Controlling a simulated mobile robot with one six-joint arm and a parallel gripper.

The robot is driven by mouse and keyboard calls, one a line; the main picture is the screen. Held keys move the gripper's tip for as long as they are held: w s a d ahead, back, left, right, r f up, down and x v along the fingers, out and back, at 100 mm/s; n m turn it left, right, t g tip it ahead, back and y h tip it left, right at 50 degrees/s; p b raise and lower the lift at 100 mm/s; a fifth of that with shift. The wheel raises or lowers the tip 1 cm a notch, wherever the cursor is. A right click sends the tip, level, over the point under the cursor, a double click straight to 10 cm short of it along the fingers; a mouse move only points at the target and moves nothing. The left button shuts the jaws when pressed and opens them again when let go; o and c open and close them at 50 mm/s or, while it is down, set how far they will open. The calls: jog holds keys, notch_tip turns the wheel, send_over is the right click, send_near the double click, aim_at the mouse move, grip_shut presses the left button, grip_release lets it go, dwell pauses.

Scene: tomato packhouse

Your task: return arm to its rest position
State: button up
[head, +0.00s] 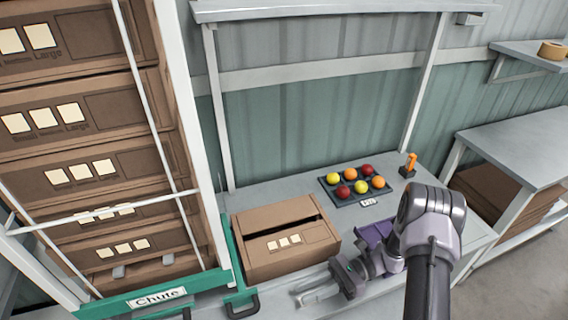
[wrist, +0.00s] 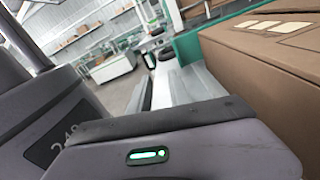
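My gripper (head: 308,293) is at the front edge of the grey bench in the head view, in front of the closed cardboard box (head: 285,238). Its two pale fingers point left and look apart, with nothing seen between them. My arm (head: 430,235) comes in from the lower right and bends at the elbow over the bench's right part. The box (wrist: 265,65) stands close at the right there.
A dark tray (head: 343,203) of red, orange and yellow tomatoes lies behind the box. A purple item (head: 374,234) lies beside my wrist. An orange-topped device (head: 410,163) stands at the back right. The green-framed chute (head: 150,296) with stacked cartons is left. A side table (head: 520,150) is right.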

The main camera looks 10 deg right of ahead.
jog(key=s+r+n+t+h, duration=0.3)
jog(key=r+n+h, duration=0.1)
jog(key=r, duration=0.5)
jog(key=s+r+n+t+h, duration=0.4)
jog(key=r+h, duration=0.2)
jog(key=r, duration=0.3)
jog(key=s+r+n+t+h, duration=0.3)
jog(key=s+r+n+h, duration=0.1)
jog(key=r, duration=0.5)
jog(key=shift+a+r+n+h, duration=0.3)
jog(key=shift+a+r+h, duration=0.05)
jog(key=shift+h, duration=0.15)
jog(key=shift+s, duration=0.1)
